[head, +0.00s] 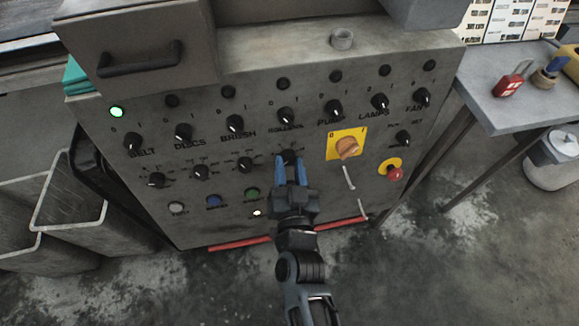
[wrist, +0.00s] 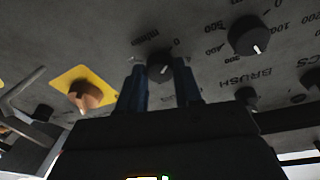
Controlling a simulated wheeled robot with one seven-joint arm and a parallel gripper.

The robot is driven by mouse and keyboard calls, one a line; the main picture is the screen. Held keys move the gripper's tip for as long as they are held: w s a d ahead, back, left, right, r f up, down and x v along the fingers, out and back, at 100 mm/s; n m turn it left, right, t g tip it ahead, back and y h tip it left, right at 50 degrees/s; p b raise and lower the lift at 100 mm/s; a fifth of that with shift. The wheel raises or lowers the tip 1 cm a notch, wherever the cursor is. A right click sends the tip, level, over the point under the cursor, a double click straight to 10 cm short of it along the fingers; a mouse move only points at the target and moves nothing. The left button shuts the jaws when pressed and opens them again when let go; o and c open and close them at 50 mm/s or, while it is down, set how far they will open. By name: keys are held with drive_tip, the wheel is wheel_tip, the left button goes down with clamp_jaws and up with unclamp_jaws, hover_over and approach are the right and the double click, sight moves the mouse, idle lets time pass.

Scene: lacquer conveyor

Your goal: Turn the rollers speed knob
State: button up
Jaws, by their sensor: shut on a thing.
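The rollers speed knob (head: 289,156) is the small black knob in the lower row of the grey control panel (head: 240,75), below the ROLLERS switch (head: 286,116). In the wrist view the knob (wrist: 159,66) shows between the fingers, with a white pointer mark and a printed scale around it. My gripper (head: 291,170) reaches up to the panel, with its two blue fingers shut on the knob. The fingers (wrist: 160,82) stand on either side of it in the wrist view. The knob's lower part is partly hidden by the fingers in the head view.
The brush speed knob (head: 245,164) is close on the left. An orange rotary switch (head: 347,147) on a yellow plate and a red stop button (head: 394,173) lie to the right. Coloured buttons, including a green one (head: 252,193), sit lower left. A red bar (head: 240,243) runs along the bottom.

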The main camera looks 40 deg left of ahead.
drive_tip(key=c, duration=0.3)
drive_tip(key=shift+r+m+p, duration=0.15)
drive_tip(key=shift+m+p, duration=0.15)
drive_tip(key=shift+p, duration=0.15)
drive_tip(key=shift+p, duration=0.35)
drive_tip(key=m+p, duration=0.2)
drive_tip(key=shift+r+m+h+p, duration=0.2)
drive_tip(key=shift+m+h+p, duration=0.15)
drive_tip(key=shift+m+h, duration=0.05)
drive_tip(key=m+h+p, duration=0.1)
drive_tip(key=m+p, duration=0.2)
drive_tip(key=m, duration=0.1)
drive_tip(key=shift+a+m, duration=0.1)
drive_tip(key=shift+m, duration=0.2)
drive_tip(key=shift+f+m+h+p, duration=0.1)
drive_tip(key=shift+m+h+p, duration=0.2)
drive_tip(key=shift+m+p, duration=0.7)
drive_tip(key=shift+m, duration=0.4)
